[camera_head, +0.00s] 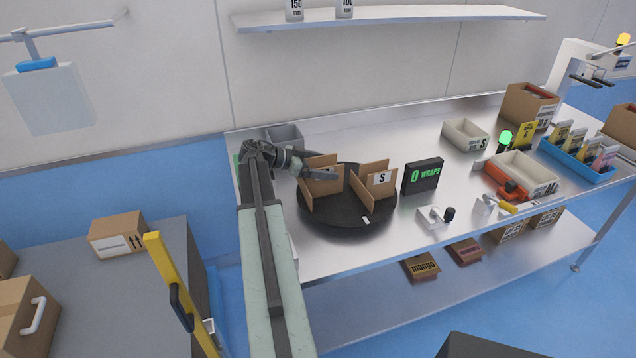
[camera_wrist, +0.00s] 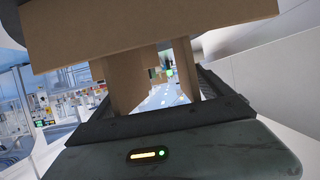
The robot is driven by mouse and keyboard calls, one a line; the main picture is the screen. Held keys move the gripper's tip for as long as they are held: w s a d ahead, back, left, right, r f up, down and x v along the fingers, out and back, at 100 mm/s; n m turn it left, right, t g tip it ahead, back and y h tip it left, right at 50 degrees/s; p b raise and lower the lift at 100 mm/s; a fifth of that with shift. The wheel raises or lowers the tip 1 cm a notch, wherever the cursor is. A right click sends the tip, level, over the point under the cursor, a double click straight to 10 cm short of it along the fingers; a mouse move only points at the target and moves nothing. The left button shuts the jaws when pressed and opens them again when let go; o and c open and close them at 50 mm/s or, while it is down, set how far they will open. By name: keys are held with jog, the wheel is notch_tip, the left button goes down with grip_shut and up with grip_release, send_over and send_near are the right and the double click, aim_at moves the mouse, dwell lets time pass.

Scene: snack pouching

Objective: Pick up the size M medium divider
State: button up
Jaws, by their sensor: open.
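A tan cardboard divider (camera_head: 321,198) stands upright on the left of a black round turntable (camera_head: 345,221). Its label is mostly covered by my gripper, so I cannot read its size. My gripper (camera_head: 318,171) is at this divider's upper part, with its fingers reaching across it. In the wrist view, cardboard panels of the divider (camera_wrist: 150,35) fill the space ahead of and between the open fingers. I cannot tell whether they touch it. A second cardboard divider (camera_head: 366,192), labelled S, stands on the right of the turntable.
A black sign reading 0 WRAPS (camera_head: 422,177) stands just right of the turntable on the metal table (camera_head: 375,142). A grey bin (camera_head: 284,134) sits behind my gripper. A white device with a black knob (camera_head: 436,216) is at the front edge. Bins (camera_head: 466,134) stand farther right.

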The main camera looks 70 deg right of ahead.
jog(key=shift+s+d+f, duration=0.2)
jog(key=shift+r, duration=0.1)
jog(key=c, duration=1.4)
notch_tip(320, 180, up, 10)
jog(key=p, duration=1)
jog(key=shift+r, duration=0.15)
jog(key=shift+c, duration=0.2)
